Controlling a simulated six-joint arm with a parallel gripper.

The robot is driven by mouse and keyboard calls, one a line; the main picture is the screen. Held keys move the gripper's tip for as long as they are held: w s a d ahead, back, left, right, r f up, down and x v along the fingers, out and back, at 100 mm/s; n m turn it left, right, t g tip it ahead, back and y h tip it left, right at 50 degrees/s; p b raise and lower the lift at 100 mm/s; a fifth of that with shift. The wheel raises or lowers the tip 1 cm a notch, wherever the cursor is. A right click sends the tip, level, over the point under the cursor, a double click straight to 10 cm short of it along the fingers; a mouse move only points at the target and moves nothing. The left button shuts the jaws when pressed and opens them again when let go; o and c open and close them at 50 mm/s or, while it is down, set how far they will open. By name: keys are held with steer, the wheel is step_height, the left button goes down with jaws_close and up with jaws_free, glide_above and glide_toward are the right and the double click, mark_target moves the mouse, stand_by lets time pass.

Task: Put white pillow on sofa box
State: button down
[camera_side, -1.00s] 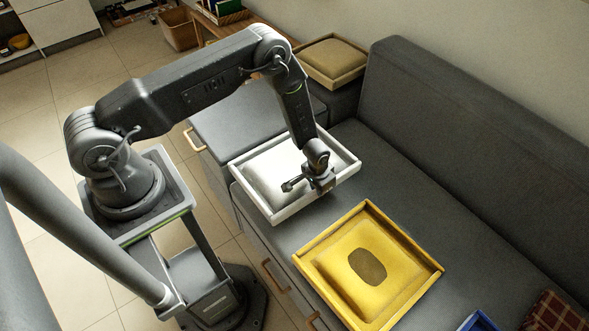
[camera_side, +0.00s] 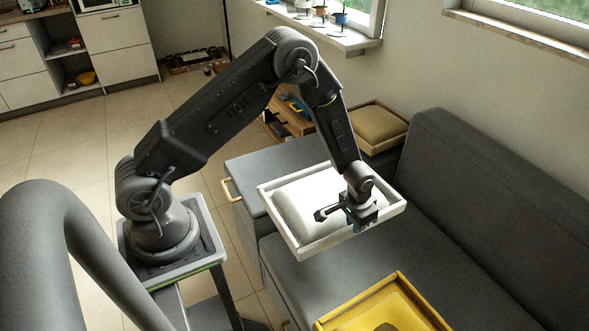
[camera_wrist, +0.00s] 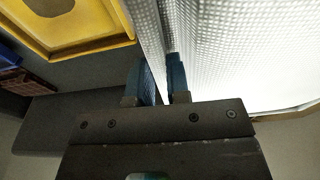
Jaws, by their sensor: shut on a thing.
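The white pillow (camera_side: 308,198) lies inside a shallow white box (camera_side: 276,222). My gripper (camera_side: 358,220) is shut on the box's rim at its right side, not on the pillow. In the wrist view, my gripper (camera_wrist: 163,78) has its two blue fingertips on either side of the thin white wall (camera_wrist: 148,30), with the bright white pillow (camera_wrist: 235,50) to the right. The box appears raised a little above the grey sofa (camera_side: 440,262), near its left end. The box's underside is hidden.
A yellow box (camera_side: 345,318) with a yellow pillow sits on the sofa in front. A beige pillow (camera_side: 380,124) in a box stands behind, at the sofa's far end. The sofa's backrest (camera_side: 490,190) rises to the right. The seat between is bare.

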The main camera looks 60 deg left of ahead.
steer(key=r, duration=0.6)
steer(key=shift+a, duration=0.2)
steer(key=a, duration=0.2)
steer(key=w+a, duration=0.1)
steer(key=a, duration=0.5)
steer(key=shift+w+a+f, duration=0.1)
steer(key=shift+w+a, duration=0.05)
steer(key=shift+a, duration=0.05)
steer(key=a, duration=0.7)
steer(key=s+a, duration=0.1)
steer(key=a, duration=0.3)
steer(key=shift+a, duration=0.2)
steer(key=s+a, duration=0.4)
steer(key=a, duration=0.5)
steer(key=s+a, duration=0.5)
steer(key=a, duration=0.5)
steer(key=shift+w+d+f, duration=0.9)
steer(key=shift+w+f, duration=0.9)
steer(key=shift+f, duration=0.85)
steer(key=shift+w+d+f, duration=0.9)
steer(key=shift+w+f, duration=0.85)
steer(key=shift+f, duration=0.95)
steer(key=shift+w+d+f, duration=0.9)
steer(key=shift+w+f, duration=0.9)
steer(key=shift+f, duration=0.95)
